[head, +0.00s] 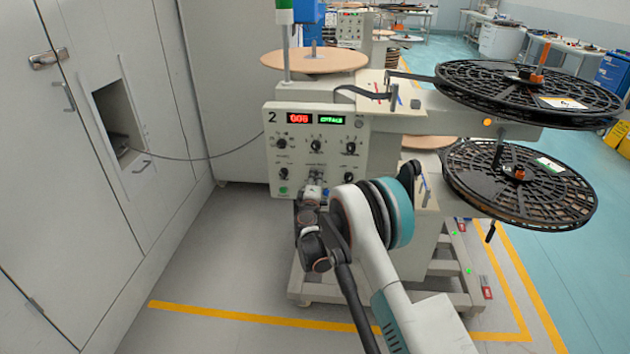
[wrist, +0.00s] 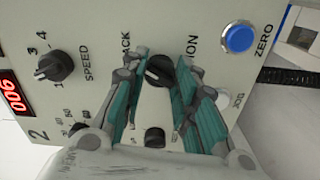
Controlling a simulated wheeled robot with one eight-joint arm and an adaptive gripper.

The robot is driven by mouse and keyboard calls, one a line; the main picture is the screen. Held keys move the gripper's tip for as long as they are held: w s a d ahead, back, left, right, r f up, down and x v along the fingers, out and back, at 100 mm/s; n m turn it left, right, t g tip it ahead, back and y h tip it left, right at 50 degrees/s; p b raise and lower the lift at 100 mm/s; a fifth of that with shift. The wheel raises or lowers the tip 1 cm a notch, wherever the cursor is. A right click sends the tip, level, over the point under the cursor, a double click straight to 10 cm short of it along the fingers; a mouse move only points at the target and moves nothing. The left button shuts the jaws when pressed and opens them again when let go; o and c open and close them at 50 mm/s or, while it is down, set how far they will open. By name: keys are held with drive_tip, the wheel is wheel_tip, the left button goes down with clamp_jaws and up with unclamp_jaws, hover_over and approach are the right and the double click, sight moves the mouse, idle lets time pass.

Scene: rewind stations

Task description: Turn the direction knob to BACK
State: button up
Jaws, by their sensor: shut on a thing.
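The direction knob (wrist: 159,70) is a black round knob on the pale control panel, seen in the wrist view. A light mark on it lies toward the left of the picture. Lettering ending in "ACK" shows to its upper left and "ION" to its right; the rest is hidden by the fingers. My gripper (wrist: 158,79) has its teal fingers on either side of the knob, shut on it. In the head view, my gripper (head: 314,187) is at the lower middle of the panel (head: 271,165) of station 2, and the arm and gripper hide what it holds.
The wrist view shows the SPEED knob (wrist: 53,66), another black knob (wrist: 154,137) and a blue ZERO button (wrist: 239,38) near the fingers. In the head view, black reels (head: 530,88) overhang at right and cabinets (head: 75,200) stand at left. Floor between is clear.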

drive_tip(key=shift+f, duration=0.1)
drive_tip(key=o, duration=1.1)
drive_tip(key=shift+d, duration=0.1)
drive_tip(key=shift+s, duration=0.15)
drive_tip(key=s, duration=1.1)
drive_tip(key=shift+s+a, duration=0.25)
drive_tip(key=shift+s, duration=0.15)
